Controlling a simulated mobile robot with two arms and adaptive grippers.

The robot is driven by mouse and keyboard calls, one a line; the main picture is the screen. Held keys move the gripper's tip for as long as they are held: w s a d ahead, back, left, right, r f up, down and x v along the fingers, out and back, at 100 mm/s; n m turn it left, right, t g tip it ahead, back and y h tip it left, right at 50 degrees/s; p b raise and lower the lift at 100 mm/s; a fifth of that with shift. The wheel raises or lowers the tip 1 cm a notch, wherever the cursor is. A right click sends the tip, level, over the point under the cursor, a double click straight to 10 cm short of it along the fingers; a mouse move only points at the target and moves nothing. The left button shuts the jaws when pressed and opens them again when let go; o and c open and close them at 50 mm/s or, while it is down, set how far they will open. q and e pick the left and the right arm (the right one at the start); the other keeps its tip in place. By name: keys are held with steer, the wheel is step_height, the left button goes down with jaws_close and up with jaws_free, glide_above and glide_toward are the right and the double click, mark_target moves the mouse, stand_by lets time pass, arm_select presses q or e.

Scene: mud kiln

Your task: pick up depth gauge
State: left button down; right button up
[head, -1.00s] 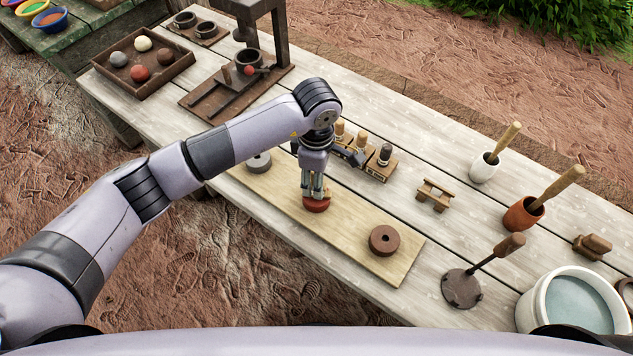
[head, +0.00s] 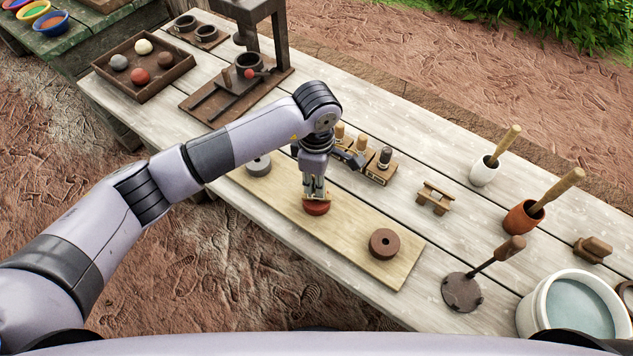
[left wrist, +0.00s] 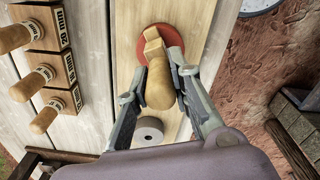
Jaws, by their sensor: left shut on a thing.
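The depth gauge (left wrist: 160,85), a pale wooden piece with a rounded handle and a stepped, blocky head, is between the fingers of my left gripper (left wrist: 163,70) in the left wrist view. The fingers are shut on it from both sides. In the head view my left gripper (head: 316,192) points down over the board, directly above a red-brown disc (head: 317,209). The gauge is mostly hidden there by the fingers. I cannot tell whether the gauge touches the disc. My right gripper is not in view.
A pale board (head: 345,242) under the disc also bears a brown ring (head: 383,243) and a grey ring (head: 258,165). Labelled wooden blocks with pegs (left wrist: 52,60) stand close beside the board. A small wooden stand (head: 434,197) and a water bucket (head: 573,305) are to the right.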

arm_select(q)
step_height(320, 180, up, 20)
steer(key=b, duration=0.4)
steer(key=shift+b, duration=0.3)
steer(key=c, duration=2)
jaws_free()
steer(key=shift+c, duration=0.2)
jaws_close()
